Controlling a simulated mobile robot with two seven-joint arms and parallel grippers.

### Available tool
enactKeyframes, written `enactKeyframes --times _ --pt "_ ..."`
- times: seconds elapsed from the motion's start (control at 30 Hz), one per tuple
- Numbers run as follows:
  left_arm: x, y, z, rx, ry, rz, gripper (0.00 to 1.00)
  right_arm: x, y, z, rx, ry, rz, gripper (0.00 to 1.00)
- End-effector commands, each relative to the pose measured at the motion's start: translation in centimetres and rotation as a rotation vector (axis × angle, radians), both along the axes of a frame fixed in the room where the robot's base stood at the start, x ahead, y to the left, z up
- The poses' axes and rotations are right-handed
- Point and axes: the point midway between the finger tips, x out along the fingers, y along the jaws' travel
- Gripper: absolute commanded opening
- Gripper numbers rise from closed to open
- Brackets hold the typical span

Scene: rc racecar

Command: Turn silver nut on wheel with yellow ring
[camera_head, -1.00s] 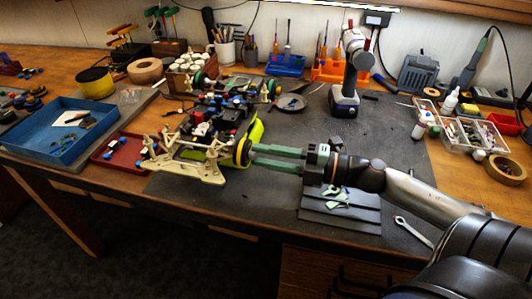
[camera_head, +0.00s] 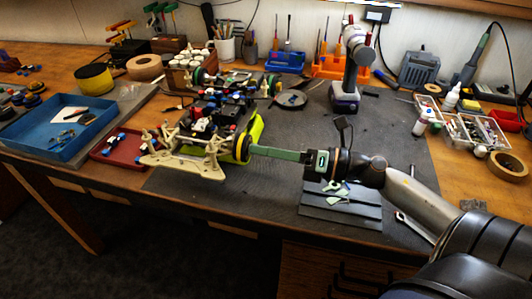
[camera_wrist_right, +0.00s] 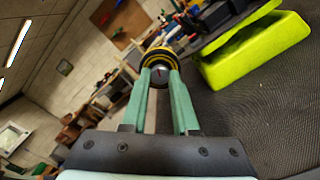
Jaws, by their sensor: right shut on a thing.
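The RC car (camera_head: 212,118) stands on the dark mat, its cream front end toward me. The wheel with the yellow ring (camera_head: 242,150) is on the car's near right corner; it also shows in the wrist view (camera_wrist_right: 161,54). My right gripper (camera_head: 254,151) reaches in from the right, level with the wheel. In the wrist view its green fingers (camera_wrist_right: 159,80) are shut on the silver nut (camera_wrist_right: 159,72) at the wheel's centre. The fingertips hide part of the nut. My left gripper is not in view.
A lime-green part (camera_head: 256,130) lies close beside the wheel. A dark grey tray (camera_head: 340,207) is under my right wrist, with a wrench (camera_head: 412,226) to its right. A red tray (camera_head: 118,150) is left of the car. A cordless drill (camera_head: 347,80) stands behind.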

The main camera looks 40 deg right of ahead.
Motion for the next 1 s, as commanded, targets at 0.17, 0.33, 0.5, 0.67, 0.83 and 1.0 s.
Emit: enactKeyframes --times 0.17,0.33,0.5,0.67,0.83,1.0 --pt "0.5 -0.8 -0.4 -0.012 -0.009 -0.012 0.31 0.0 0.0 -0.2 -0.121 -0.105 0.000 0.00" --pt "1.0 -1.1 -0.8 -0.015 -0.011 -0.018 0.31 0.0 0.0 -0.2 -0.220 -0.189 -0.002 0.00" --pt "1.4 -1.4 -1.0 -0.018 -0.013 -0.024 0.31 0.0 0.0 -0.1 -0.293 -0.253 -0.001 0.00" --pt "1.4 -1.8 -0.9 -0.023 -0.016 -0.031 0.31 0.0 0.0 0.0 -0.339 -0.290 0.000 0.00" --pt "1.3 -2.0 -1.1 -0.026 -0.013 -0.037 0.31 0.0 0.0 0.0 -0.363 -0.310 -0.001 0.00" --pt "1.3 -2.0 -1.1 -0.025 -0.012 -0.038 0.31 0.0 0.0 0.1 -0.370 -0.316 -0.001 0.00"
